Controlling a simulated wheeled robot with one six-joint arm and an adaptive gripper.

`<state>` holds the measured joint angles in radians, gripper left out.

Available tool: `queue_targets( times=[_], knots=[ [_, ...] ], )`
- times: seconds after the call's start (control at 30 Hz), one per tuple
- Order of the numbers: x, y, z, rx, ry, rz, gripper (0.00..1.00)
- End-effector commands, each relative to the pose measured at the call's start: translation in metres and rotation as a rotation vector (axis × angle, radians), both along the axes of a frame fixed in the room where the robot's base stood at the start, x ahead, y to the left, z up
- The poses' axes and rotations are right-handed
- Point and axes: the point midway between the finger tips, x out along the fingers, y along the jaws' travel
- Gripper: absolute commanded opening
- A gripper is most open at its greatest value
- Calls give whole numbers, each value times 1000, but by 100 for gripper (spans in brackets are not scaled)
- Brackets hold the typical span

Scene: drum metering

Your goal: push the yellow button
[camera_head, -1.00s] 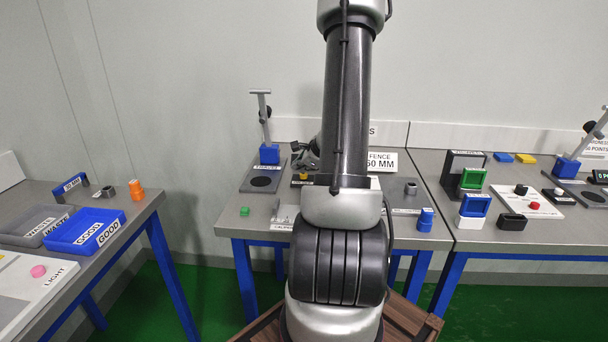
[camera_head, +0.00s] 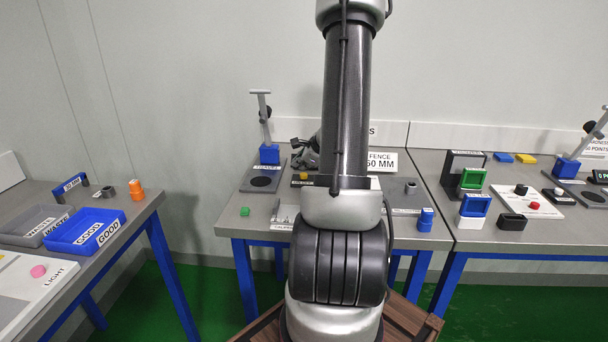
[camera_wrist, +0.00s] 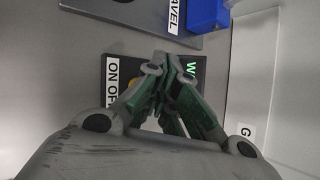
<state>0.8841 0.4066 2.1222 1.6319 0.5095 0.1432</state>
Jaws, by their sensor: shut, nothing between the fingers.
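The yellow button (camera_head: 303,176) sits on a small dark box on the middle table, left of my arm. In the wrist view only a sliver of the yellow button (camera_wrist: 131,84) shows beside my fingers, next to an "ON OFF" label (camera_wrist: 112,80). My gripper (camera_head: 298,150) is partly behind my arm and stands above the button, apparently apart from it. In the wrist view my gripper (camera_wrist: 160,62) has its fingertips together and empty, in front of the dark box (camera_wrist: 117,105), hiding much of it.
A stand with a blue base (camera_head: 269,154) rises left of my gripper. A green block (camera_head: 244,211) lies at the table's front left. A blue part (camera_head: 426,220) stands at the front right.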

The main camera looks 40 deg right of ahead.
Motion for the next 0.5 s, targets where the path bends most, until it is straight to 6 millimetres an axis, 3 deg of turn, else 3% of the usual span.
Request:
queue_targets(
  times=[0.5],
  knots=[
    [1, 0, 50, -2, -2, 1, 0]
  ],
)
